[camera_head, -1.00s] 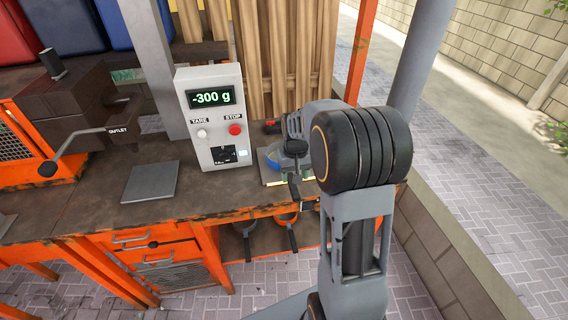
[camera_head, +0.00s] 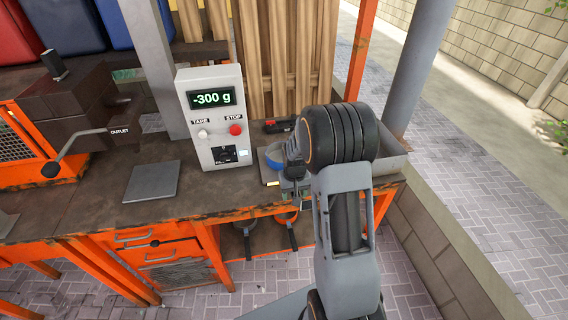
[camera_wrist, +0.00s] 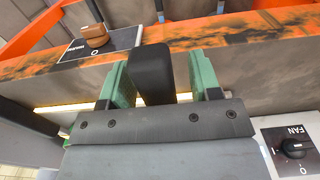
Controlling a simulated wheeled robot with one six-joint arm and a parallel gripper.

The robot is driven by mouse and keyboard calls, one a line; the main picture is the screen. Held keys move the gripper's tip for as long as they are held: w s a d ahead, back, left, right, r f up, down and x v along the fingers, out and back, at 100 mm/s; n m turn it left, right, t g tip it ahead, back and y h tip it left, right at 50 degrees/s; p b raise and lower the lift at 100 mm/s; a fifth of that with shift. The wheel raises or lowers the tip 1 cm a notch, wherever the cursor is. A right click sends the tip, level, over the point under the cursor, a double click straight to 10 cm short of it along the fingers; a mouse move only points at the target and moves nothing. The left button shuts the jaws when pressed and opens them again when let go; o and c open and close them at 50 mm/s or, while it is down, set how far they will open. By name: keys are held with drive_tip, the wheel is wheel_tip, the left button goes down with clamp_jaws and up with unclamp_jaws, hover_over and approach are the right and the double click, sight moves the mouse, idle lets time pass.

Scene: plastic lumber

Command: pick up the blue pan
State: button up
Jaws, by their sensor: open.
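The blue pan (camera_head: 274,156) sits on the bench to the right of the white scale display in the head view, partly hidden by my arm. My gripper (camera_wrist: 160,74) is open in the wrist view, with its green-padded fingers apart. A black handle (camera_wrist: 153,72) stands between the fingers, closer to the left pad; it appears to be the pan's handle. The pan's bowl cannot be made out in the wrist view. In the head view my gripper (camera_head: 291,180) is at the pan's near right side, mostly hidden by my wrist.
The white scale display (camera_head: 212,118) reads -300 g. A grey plate (camera_head: 151,181) lies on the bench to the left. A grey tray (camera_head: 394,162) is at the right end. Pans hang under the bench, one orange (camera_head: 287,218). A FAN knob (camera_wrist: 292,147) shows in the wrist view.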

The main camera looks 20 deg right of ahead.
clamp_jaws()
idle(0.5)
